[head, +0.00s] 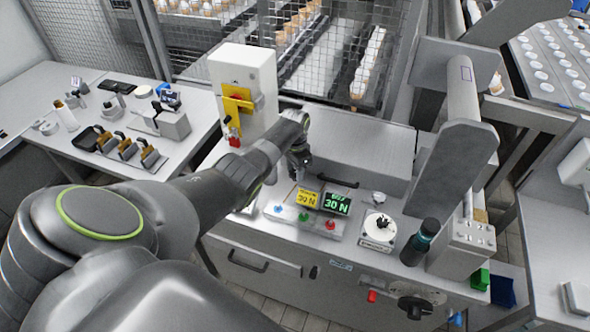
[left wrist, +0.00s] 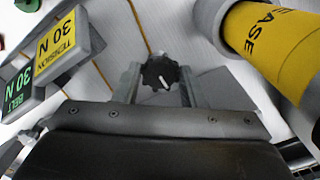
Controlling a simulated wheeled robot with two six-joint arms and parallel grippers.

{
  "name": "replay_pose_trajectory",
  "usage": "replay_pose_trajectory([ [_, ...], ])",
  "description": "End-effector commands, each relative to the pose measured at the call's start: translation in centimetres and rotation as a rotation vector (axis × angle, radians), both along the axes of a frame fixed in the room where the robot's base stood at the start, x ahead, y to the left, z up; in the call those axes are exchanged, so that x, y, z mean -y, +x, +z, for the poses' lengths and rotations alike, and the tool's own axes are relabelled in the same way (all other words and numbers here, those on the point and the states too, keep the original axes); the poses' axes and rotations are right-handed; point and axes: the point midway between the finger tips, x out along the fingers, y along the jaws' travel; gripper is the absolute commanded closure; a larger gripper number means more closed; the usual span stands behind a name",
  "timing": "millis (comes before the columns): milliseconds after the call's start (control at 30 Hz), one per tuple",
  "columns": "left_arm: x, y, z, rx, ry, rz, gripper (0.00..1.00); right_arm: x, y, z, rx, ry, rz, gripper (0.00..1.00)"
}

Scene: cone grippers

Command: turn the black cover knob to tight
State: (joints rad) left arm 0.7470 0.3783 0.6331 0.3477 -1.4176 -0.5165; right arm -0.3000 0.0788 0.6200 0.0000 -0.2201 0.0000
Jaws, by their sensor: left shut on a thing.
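The black cover knob (left wrist: 163,67) shows in the left wrist view as a lobed black knob with a short white pointer line, on a pale surface. My left gripper (left wrist: 158,82) has one grey finger on each side of it and is shut on it. In the head view my left gripper (head: 300,170) points down at the bench behind the displays and hides the knob. I cannot read any tight or loose mark around the knob. My right gripper is in neither view.
A yellow tension display (head: 307,197) and a green belt display (head: 337,203), both reading 30 N, stand close by. A yellow grease cylinder (left wrist: 275,40) is near my left gripper. A dark bottle (head: 420,242) and a white dial (head: 378,229) stand to the right.

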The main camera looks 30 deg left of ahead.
Motion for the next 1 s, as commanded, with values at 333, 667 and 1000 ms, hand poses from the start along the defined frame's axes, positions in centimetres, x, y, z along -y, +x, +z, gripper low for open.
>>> replay_pose_trajectory([
  [333,0.0,0.1,0.1,0.003,0.001,-0.001,0.41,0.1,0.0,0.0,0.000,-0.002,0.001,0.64],
  [667,0.0,0.1,1.0,0.004,0.001,-0.001,0.41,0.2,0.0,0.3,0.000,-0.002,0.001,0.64],
  [1000,-0.1,0.1,6.4,0.006,0.002,-0.001,0.41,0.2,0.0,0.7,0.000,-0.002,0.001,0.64],
])
